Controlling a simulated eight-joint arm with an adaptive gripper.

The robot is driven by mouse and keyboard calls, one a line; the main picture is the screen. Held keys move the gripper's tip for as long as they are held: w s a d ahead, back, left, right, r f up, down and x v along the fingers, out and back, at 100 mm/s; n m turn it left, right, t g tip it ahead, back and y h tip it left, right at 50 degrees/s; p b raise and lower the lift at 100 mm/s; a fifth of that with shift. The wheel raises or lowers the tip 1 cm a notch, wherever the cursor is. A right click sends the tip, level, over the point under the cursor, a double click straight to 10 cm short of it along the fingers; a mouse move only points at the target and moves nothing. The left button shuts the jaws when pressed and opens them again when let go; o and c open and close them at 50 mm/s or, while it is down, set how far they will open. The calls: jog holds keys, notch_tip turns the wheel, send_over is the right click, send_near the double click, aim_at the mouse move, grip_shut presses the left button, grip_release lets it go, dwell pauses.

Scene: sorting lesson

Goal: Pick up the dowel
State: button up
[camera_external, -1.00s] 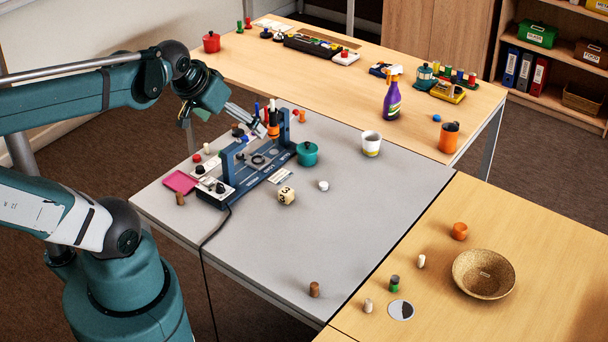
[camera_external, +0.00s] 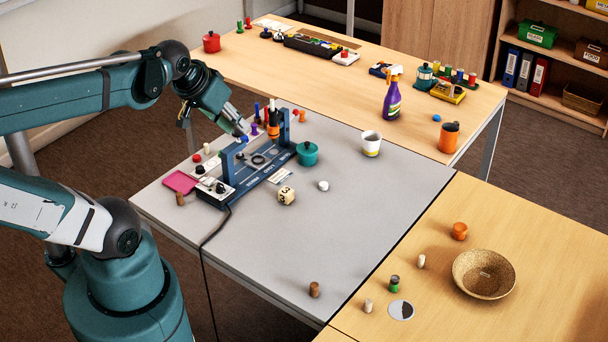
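Several small cylinders could be the dowel; I cannot tell which one is meant. A brown cylinder (camera_external: 315,289) stands near the grey table's front edge, and another brown one (camera_external: 180,198) is at its left, by the pink square. A pale cylinder (camera_external: 207,148) stands behind the blue frame device. On the right wooden table are a tan cylinder (camera_external: 368,305) and a whitish one (camera_external: 421,261). My gripper (camera_external: 243,134) points down over the back left of the grey table, by the blue frame device (camera_external: 262,160). Its fingers are too small to read, and no held object is clear.
Beside the blue device are a teal pot (camera_external: 307,153), a die (camera_external: 286,195) and a pink square (camera_external: 180,182). A white cup (camera_external: 371,143) stands at the back right. A wicker bowl (camera_external: 484,275) sits on the right table. The grey table's middle front is clear.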

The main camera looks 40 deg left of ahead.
jog(key=shift+w+d, duration=0.1)
jog(key=w+d+f+n+g+h+b, duration=0.2)
jog(key=w+d+f+n, duration=0.3)
jog(key=w+d, duration=0.45)
jog(key=w+d+f+n+g+h+b, duration=0.1)
jog(key=w+d+f+n+b, duration=0.3)
jog(key=w+d, duration=0.55)
jog(key=w+d+f+n+g+h+b, duration=0.1)
jog(key=d+f+n, duration=0.9)
jog(key=d+f, duration=1.2)
jog(key=w+d+g+b, duration=0.1)
jog(key=w+g, duration=0.1)
jog(key=shift+w+f+g+h, duration=0.25)
jog(key=shift+f+g+h, duration=0.05)
jog(key=shift+f+g, duration=0.1)
